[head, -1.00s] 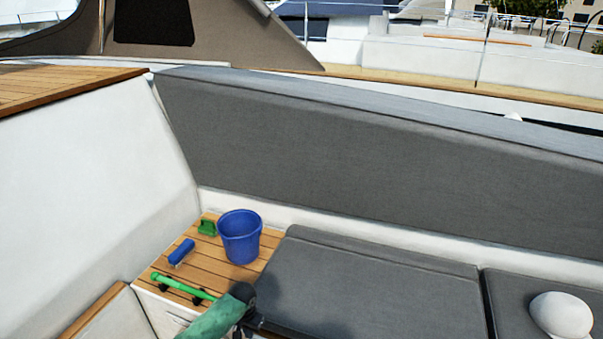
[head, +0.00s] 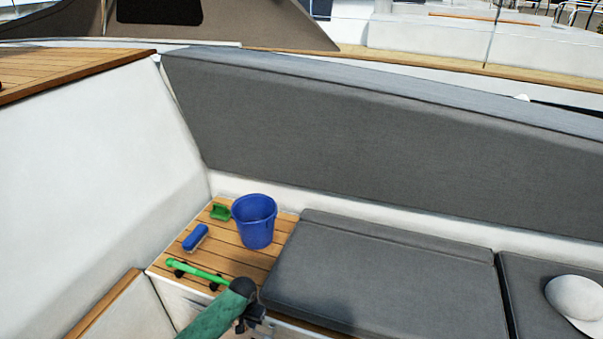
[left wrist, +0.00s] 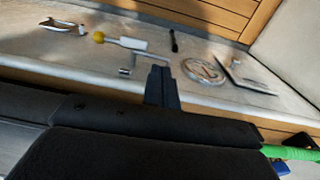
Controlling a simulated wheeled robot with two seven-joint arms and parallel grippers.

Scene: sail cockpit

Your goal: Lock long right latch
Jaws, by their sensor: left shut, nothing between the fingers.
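I cannot pick out the long right latch in either view. My left gripper (head: 252,316) is at the bottom of the head view, in front of the wooden locker top and the grey seat cushion. In the left wrist view its fingers (left wrist: 161,84) are shut with nothing between them. They point toward a pale ledge (left wrist: 225,102) with small metal fittings on it. A bent metal piece (left wrist: 130,68) lies just left of the fingertips in that picture; I cannot tell whether they touch. My right gripper is not in view.
On the wooden locker top (head: 225,258) are a blue bucket (head: 255,222), a blue brush (head: 195,238), a green item (head: 220,212) and a green handle (head: 197,271). Grey cushions (head: 390,270) lie to the right, with a white cap (head: 577,300). A metal ring (left wrist: 203,70) lies on the ledge.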

